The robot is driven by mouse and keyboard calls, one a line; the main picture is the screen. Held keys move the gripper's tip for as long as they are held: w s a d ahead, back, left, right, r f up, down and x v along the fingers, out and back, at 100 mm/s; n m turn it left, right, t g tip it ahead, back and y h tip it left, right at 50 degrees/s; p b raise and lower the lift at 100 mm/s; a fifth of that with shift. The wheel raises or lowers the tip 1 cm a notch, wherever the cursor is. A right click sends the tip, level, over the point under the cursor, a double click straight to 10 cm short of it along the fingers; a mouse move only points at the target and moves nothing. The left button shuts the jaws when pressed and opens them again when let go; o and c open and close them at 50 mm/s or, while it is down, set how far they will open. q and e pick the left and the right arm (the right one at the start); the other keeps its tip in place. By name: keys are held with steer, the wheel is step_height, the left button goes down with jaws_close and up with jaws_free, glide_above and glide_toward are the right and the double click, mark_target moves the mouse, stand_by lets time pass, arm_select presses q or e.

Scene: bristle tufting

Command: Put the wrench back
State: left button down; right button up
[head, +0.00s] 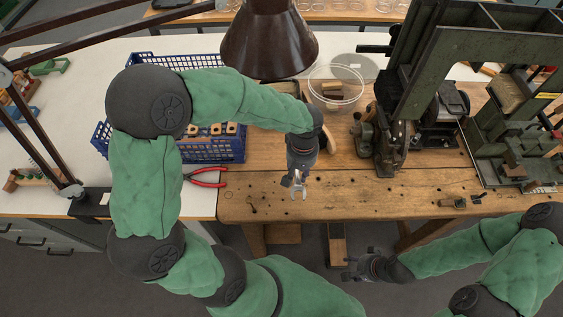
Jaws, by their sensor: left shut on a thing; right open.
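The wrench (299,190) is a small silver-grey tool with a forked open end. It shows just below my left gripper (298,176), which is shut on it over the front part of the wooden bench (330,192). The rest of the wrench is hidden by the gripper. I cannot tell whether the wrench touches the bench top. My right gripper (350,268) is open and empty, low in front of the bench edge.
Red-handled pliers (207,178) lie left of my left gripper. A blue crate (232,148) holds wooden pieces behind my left arm. A clear bowl (336,88), a brown lamp shade (268,42) and green machines (500,140) stand behind. The bench front between pliers and machines is mostly clear.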

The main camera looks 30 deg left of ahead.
arm_select(q)
steer(key=w+a+f+b, duration=0.1)
steer(key=w+a+f, duration=0.2)
steer(key=a, duration=0.2)
steer(key=b, duration=0.2)
glide_above(282, 167)
steer(key=f, duration=0.5)
steer(key=shift+s+d, duration=0.15)
steer(key=shift+d, duration=0.1)
steer(key=shift+a+f, duration=0.15)
steer(key=shift+f, duration=0.05)
steer(key=f, duration=0.1)
steer(key=f+b, duration=0.1)
steer(key=f, duration=0.1)
steer(key=shift+w+a+f+b, duration=0.1)
steer(key=shift+w+f+b, duration=0.1)
steer(key=shift+f+b, duration=0.1)
steer(key=shift+r, duration=0.15)
